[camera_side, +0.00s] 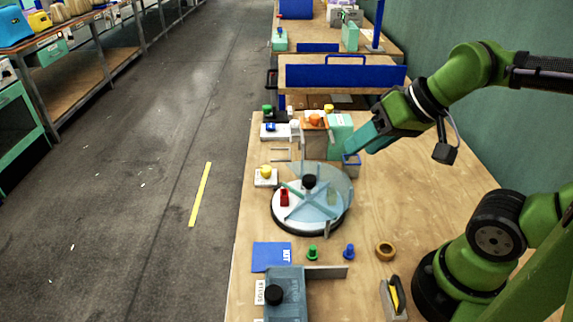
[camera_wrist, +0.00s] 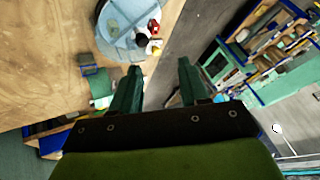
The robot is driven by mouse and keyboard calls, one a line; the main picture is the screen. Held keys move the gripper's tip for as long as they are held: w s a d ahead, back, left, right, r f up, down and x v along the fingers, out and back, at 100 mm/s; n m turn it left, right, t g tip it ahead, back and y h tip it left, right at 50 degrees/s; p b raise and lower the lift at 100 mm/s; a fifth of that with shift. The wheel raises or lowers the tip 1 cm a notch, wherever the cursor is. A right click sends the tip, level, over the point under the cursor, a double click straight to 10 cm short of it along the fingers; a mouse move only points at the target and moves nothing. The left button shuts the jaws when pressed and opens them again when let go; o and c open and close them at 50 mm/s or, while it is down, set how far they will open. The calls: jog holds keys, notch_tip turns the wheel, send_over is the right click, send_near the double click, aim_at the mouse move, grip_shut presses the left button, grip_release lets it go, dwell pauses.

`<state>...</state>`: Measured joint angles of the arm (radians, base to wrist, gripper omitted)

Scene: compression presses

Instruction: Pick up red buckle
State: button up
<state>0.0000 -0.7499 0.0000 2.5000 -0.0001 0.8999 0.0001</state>
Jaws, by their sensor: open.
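The red buckle (camera_side: 284,197) sits on the left part of a round turntable (camera_side: 306,225) with clear dividers and a black centre knob (camera_side: 309,181). In the wrist view a small red piece, which looks like the buckle (camera_wrist: 153,26), shows at the right edge of the turntable (camera_wrist: 115,14). My gripper (camera_side: 352,150) is in the air behind and to the right of the turntable, apart from the buckle. In the wrist view its two green fingers are spread with nothing between them (camera_wrist: 157,76).
A yellow button box (camera_side: 265,177) stands left of the turntable. Green (camera_side: 312,253) and blue (camera_side: 349,252) pegs and a brown ring (camera_side: 385,251) stand in front. The table's right middle is bare.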

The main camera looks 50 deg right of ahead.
jog(key=n+g+h, duration=0.2)
jog(key=n+g, duration=0.5)
jog(key=n, duration=0.6)
send_over(287, 192)
notch_tip(287, 192, down, 6)
jog(key=r, duration=0.1)
notch_tip(287, 192, down, 12)
jog(key=shift+w+r, duration=0.1)
jog(key=shift+s+f, duration=0.2)
jog(key=shift+f, duration=2.5)
jog(key=shift+c, duration=0.2)
